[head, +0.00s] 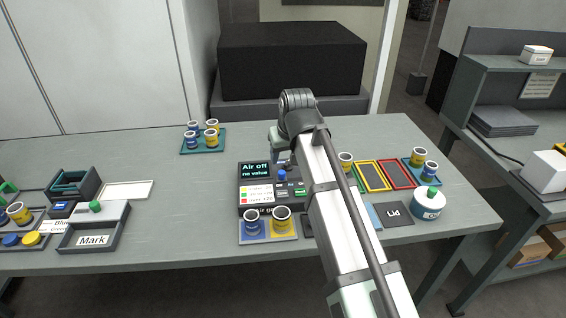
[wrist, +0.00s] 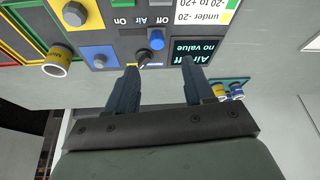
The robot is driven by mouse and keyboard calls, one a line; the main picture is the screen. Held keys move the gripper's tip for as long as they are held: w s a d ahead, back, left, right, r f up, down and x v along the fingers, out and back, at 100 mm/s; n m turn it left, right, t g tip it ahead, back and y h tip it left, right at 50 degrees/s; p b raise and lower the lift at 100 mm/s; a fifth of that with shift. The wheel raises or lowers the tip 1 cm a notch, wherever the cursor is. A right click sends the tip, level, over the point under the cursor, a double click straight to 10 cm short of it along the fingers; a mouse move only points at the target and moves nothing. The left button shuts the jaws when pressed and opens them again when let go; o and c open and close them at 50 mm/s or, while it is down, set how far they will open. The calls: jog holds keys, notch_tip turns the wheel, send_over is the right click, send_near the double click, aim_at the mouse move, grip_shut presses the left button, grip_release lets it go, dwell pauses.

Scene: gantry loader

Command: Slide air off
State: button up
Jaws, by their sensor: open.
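The control panel (head: 243,209) stands on the table, and its display (head: 255,169) reads "Air off, no value". In the wrist view, upside down, the panel carries an "On Air Off" label with a blue knob (wrist: 157,33) beside it, at the Off end. The blue knob also shows in the head view (head: 282,175). A small dark lever with a pale tip (wrist: 143,57) sits near the label. My gripper (wrist: 160,66) is open and empty above the panel's far edge, its fingers on either side of the lever in the picture. Contact cannot be told. My arm hides part of the panel in the head view.
Blue and yellow cups stand on a mat (head: 268,238) before the panel and on a teal tray (head: 188,151) behind it. Coloured frames (head: 372,177) and a white round container (head: 428,205) lie right.

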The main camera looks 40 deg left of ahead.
jog(key=shift+v, duration=2.5)
